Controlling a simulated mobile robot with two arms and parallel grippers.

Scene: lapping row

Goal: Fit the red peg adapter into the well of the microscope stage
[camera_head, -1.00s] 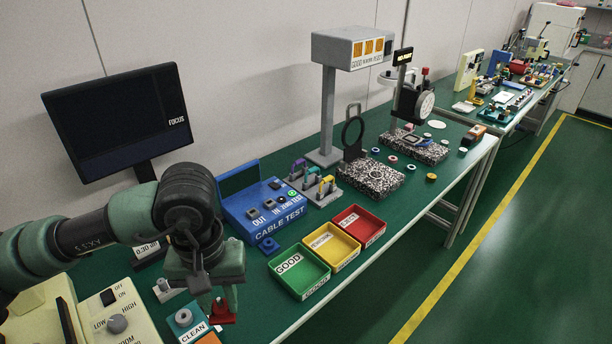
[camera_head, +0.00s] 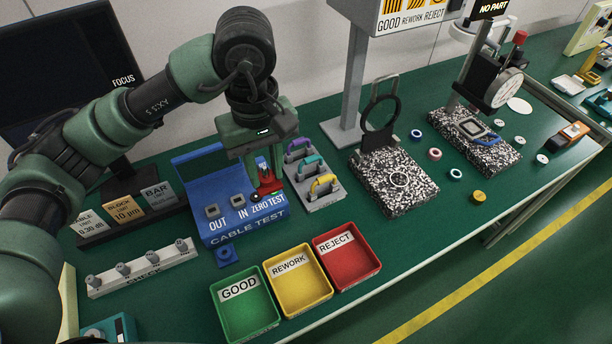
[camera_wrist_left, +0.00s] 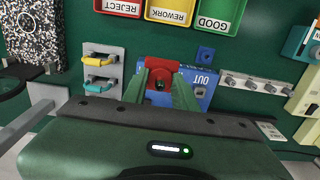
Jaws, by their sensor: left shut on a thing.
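The red peg adapter (camera_head: 268,187) is held between the fingers of my left gripper (camera_head: 263,178). It hangs over the blue cable test box, and I cannot tell how high above it. My right gripper is not in view.
The cable test box (camera_head: 240,225) lies beneath the gripper. A grey rack (camera_head: 322,195) with coloured handles stands to its right. Green (camera_head: 243,333), yellow (camera_head: 297,308) and red (camera_head: 347,283) trays are in front. A granite block (camera_head: 395,180) with a ring stand is further right.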

